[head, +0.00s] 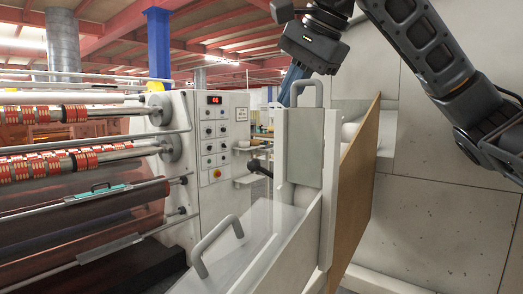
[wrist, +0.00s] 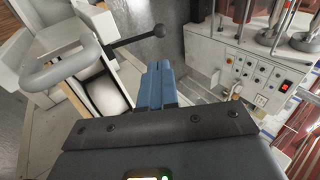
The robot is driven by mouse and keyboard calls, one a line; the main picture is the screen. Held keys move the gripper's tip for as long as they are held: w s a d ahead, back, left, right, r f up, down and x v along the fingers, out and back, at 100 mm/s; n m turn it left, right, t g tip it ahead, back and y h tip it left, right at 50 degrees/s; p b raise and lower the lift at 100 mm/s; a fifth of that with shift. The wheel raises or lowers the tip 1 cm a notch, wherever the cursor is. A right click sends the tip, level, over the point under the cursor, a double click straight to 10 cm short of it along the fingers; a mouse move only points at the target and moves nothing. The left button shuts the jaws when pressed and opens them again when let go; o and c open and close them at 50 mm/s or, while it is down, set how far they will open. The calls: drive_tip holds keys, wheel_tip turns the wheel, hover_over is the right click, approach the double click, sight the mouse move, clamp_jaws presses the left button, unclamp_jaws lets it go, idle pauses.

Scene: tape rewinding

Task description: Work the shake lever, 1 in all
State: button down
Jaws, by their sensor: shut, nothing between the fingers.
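The shake lever is a thin black rod with a round black knob (head: 253,165), jutting left from the white upright housing in the head view. In the wrist view the lever's knob (wrist: 160,30) is beyond the fingertips, with its rod running left to the housing. My gripper (head: 288,90) has blue fingers pointing down behind the housing's top handle, which partly hides them. In the wrist view its fingers (wrist: 158,70) are together with nothing between them. The gripper appears apart from the lever.
A grey loop handle (head: 307,92) tops the white housing close to my fingers. A clear sloping cover with a handle (head: 214,238) is in front. The white control panel (head: 214,135) and striped rollers (head: 70,165) stand to the left. A brown board (head: 355,185) is at right.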

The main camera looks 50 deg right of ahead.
sight(256, 160)
drive_tip(key=p+x, duration=0.2)
drive_tip(key=x, duration=1.1)
drive_tip(key=shift+w+f, duration=0.1)
drive_tip(key=shift+f, duration=0.25)
